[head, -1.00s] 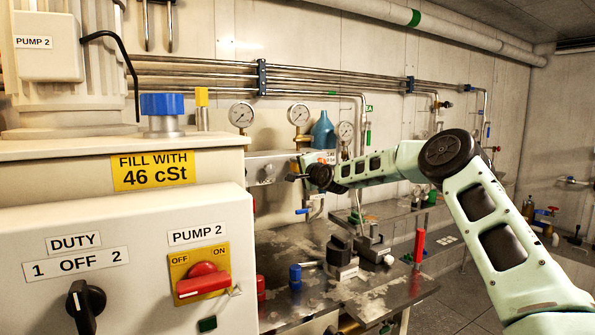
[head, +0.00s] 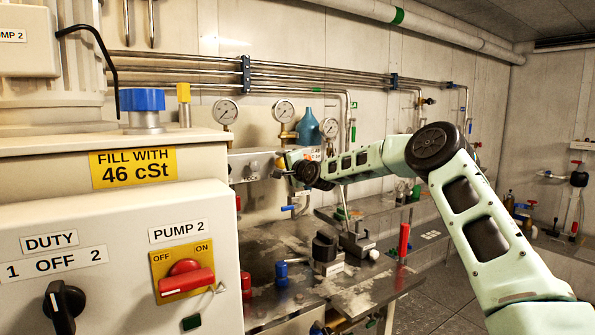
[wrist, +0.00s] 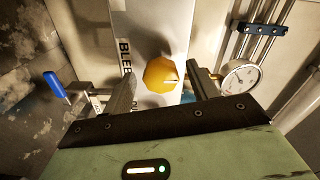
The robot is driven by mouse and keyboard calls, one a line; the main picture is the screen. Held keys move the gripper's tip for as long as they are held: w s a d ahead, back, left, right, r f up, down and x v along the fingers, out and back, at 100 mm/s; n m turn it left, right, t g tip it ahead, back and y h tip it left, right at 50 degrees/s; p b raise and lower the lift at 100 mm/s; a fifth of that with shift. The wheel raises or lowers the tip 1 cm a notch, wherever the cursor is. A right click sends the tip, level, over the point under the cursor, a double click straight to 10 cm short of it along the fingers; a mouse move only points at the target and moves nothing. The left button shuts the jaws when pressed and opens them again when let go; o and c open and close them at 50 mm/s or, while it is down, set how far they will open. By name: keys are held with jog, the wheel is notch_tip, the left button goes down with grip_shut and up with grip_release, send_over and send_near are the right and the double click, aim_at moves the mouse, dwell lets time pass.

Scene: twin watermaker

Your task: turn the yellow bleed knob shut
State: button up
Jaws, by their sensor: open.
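The yellow bleed knob (wrist: 161,75) shows in the wrist view on a pale panel, beside a partly covered label reading "BLEE". It is round, with a small notch or pointer on its right side. My gripper (wrist: 161,68) is open, with one finger to the left of the knob and one to the right. Gaps show between the knob and both fingers, so neither seems to grip it. In the head view my gripper (head: 283,166) is at the grey gauge panel (head: 243,159), and the knob is mostly hidden there.
A gauge (wrist: 239,78) and pipes lie close to the right finger in the wrist view. A blue-handled valve (wrist: 56,85) is at the left. In the head view a blue bottle (head: 309,128) stands behind my wrist, above a cluttered metal bench (head: 365,292).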

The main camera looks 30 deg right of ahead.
jog(key=s+b, duration=0.2)
jog(key=s, duration=1.4)
jog(key=shift+s+d+b, duration=0.3)
jog(key=shift+b, duration=0.05)
